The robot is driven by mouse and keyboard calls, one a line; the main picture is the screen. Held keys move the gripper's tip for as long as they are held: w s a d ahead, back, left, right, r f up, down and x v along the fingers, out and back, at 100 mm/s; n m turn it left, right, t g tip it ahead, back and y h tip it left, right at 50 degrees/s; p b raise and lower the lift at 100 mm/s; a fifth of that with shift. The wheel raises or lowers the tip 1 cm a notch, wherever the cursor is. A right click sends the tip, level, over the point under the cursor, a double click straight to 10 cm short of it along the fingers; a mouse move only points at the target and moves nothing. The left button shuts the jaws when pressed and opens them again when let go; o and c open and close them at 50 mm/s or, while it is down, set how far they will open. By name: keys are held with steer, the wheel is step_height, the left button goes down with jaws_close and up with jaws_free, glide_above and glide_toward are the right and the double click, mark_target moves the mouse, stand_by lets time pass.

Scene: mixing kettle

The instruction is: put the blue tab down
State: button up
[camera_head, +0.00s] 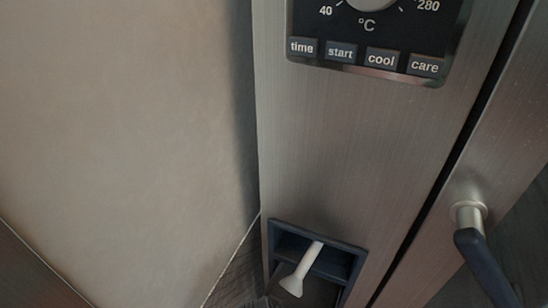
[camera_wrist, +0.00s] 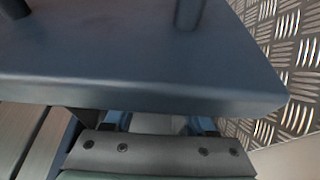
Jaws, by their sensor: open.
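A wide dark blue slab (camera_wrist: 140,65) fills the upper wrist view, close to the camera, with two dark posts rising from it. It may be the blue tab, but I cannot tell. My gripper (camera_wrist: 160,122) is at the slab's near edge, its two blue fingers apart. The slab hides the fingertips, and I cannot tell whether they touch it. A pale surface shows between the fingers. In the head view, a dark blue framed recess (camera_head: 346,262) is low on the steel front, with a white lever (camera_head: 308,262) slanting out of it. My gripper is not clearly seen there.
The steel front (camera_head: 340,150) carries a control panel (camera_head: 375,35) above the recess. A dark door handle (camera_head: 482,262) sticks out at right, past a dark vertical gap. A plain wall (camera_head: 120,120) is at left. Diamond-plate metal (camera_wrist: 290,60) shows right of the slab.

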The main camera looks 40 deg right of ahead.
steer(key=p+v, duration=0.2)
steer(key=v, duration=0.9)
steer(key=shift+a+r+p, duration=0.25)
steer(key=shift+p, duration=0.15)
steer(key=shift+s, duration=0.1)
